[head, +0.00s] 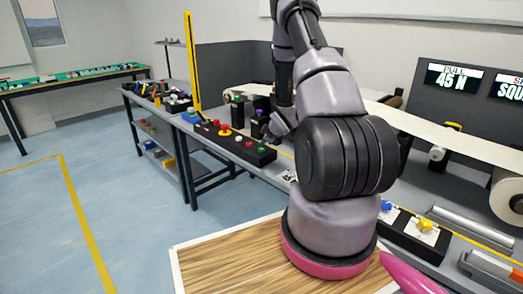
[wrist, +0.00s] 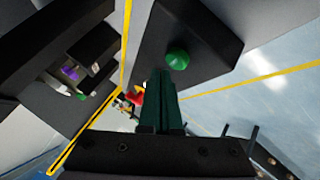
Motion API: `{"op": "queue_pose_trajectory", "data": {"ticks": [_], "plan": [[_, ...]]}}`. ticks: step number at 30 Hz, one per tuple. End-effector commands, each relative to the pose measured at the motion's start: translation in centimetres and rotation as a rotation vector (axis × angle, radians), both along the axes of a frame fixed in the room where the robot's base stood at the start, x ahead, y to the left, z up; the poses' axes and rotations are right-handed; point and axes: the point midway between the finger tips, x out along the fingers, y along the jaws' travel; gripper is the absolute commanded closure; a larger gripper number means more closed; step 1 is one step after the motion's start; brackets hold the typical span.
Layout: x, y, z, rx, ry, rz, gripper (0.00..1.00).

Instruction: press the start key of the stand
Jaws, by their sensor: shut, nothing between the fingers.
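A long black key box (head: 243,148) lies on the dark bench in the head view, with red, yellow and green keys along its top. Its round green key (head: 262,149) is at the near right end. In the wrist view the green key (wrist: 177,59) stands on the black box (wrist: 205,25), just beyond my fingertips. I cannot read any label saying start. My gripper (wrist: 160,74) has its dark green fingers together and empty, pointing at the box just below and left of the green key. I cannot tell whether they touch. In the head view the fingers are hard to make out.
Black blocks with a purple key (wrist: 70,73) stand left of the fingers in the wrist view. A yellow post (head: 192,62) rises behind the box. Blue and yellow knobs (head: 425,225) and a white belt (head: 440,128) are at right. The floor at left is clear.

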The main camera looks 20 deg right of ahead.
Motion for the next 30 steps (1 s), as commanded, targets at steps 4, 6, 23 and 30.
{"op": "queue_pose_trajectory", "data": {"ticks": [4,6,23,30], "plan": [[0.00,0.00,0.00,0.000,0.000,0.000,1.00],[0.00,0.00,0.00,0.000,0.000,0.000,1.00],[-0.01,0.01,-0.53,0.000,0.001,0.001,1.00],[-0.01,0.01,-0.85,0.000,0.000,0.000,1.00]]}}
